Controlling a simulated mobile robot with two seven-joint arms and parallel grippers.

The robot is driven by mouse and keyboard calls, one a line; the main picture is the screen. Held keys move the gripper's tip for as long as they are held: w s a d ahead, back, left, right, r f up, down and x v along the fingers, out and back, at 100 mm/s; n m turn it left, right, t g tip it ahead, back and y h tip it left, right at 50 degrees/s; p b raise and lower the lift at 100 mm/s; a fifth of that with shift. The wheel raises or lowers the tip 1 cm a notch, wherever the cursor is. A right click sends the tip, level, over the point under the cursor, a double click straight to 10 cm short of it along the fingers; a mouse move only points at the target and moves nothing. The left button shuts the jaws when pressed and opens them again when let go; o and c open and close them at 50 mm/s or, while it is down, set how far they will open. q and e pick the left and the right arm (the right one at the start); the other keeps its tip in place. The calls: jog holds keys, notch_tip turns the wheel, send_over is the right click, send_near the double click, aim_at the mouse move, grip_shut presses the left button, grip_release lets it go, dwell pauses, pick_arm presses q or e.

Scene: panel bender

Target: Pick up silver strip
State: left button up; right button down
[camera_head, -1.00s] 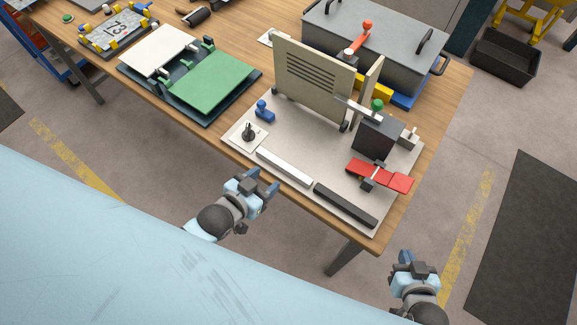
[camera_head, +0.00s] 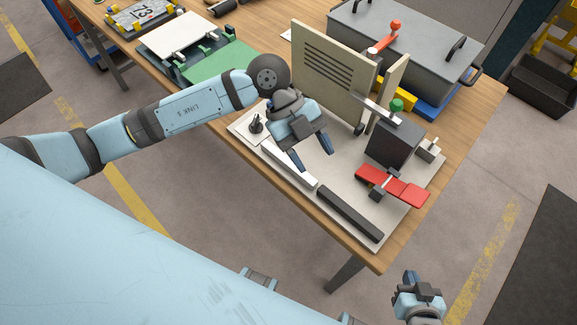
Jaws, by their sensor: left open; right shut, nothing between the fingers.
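The silver strip (camera_head: 282,161) is a long pale bar lying along the front edge of the light base plate (camera_head: 345,180) on the table. My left gripper (camera_head: 313,153) is open and empty, pointing down over the plate. In the picture, one finger overlaps the strip and the other is to its right; I cannot tell whether the finger touches it. My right gripper (camera_head: 409,277) is shut and empty, low at the right, off the table's front edge.
A dark strip (camera_head: 349,214) lies in line with the silver one. A louvred beige panel (camera_head: 330,75) stands behind my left gripper. A dark block (camera_head: 391,142), a red clamp (camera_head: 392,186) and a black knob (camera_head: 256,124) stand on the plate.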

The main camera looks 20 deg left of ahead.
pick_arm(q)
jog(key=w+a+n+t+y+b, duration=0.1)
jog(key=w+a+n+t+y, duration=0.1)
jog(key=w+a+y, duration=0.3)
jog(key=w+a+n+t+y, duration=0.1)
jog(key=w+a+n+y, duration=0.15)
jog(key=a, duration=0.45)
send_over(273, 149)
jog(key=shift+y, duration=0.35)
jog(key=f, duration=0.8)
jog(key=shift+w+a+f, duration=0.15)
jog(key=shift+w+f, duration=0.1)
jog(key=shift+w, duration=0.05)
jog(key=shift+s+f+p, duration=0.15)
jog(key=shift+f+p, duration=0.05)
jog(key=shift+f, duration=1.1)
jog(key=shift+s+f+p, duration=0.1)
jog(key=shift+f+p, duration=0.1)
jog(key=shift+f, duration=1.1)
jog(key=c, duration=1)
